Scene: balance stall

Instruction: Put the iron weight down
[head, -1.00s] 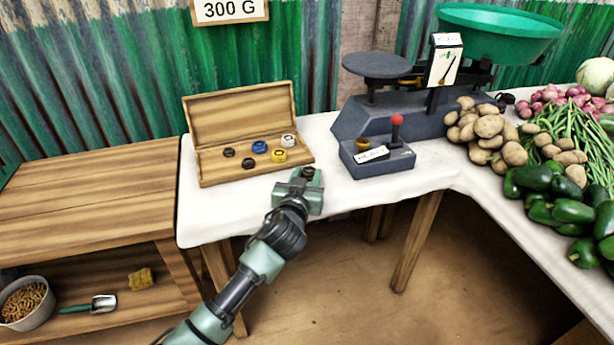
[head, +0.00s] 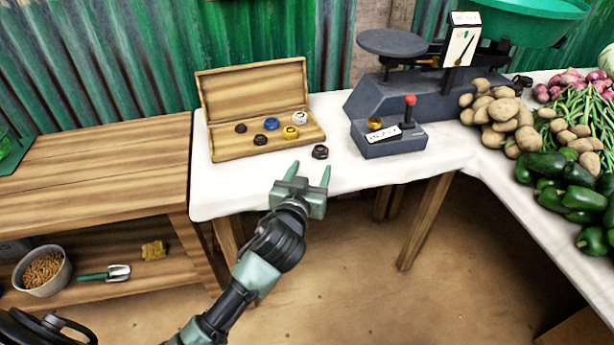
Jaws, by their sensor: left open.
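The iron weight (head: 320,152), a small dark disc, rests on the white cloth of the table (head: 240,196), just right of the weight box's front corner. My left gripper (head: 306,173) is open and empty. Its two green fingers point toward the weight, which lies just beyond the fingertips and apart from them. The open wooden weight box (head: 262,150) holds several weights: dark ones, a blue one, a yellow one and a whitish one. My right gripper is not in view.
The balance scale (head: 410,105) with its grey plate (head: 392,42) and green pan (head: 524,22) stands to the right. Potatoes (head: 498,110) and green peppers (head: 566,188) lie further right. A wooden bench (head: 100,165) stands left, with a bowl (head: 42,272) and scoop (head: 106,273) on its shelf.

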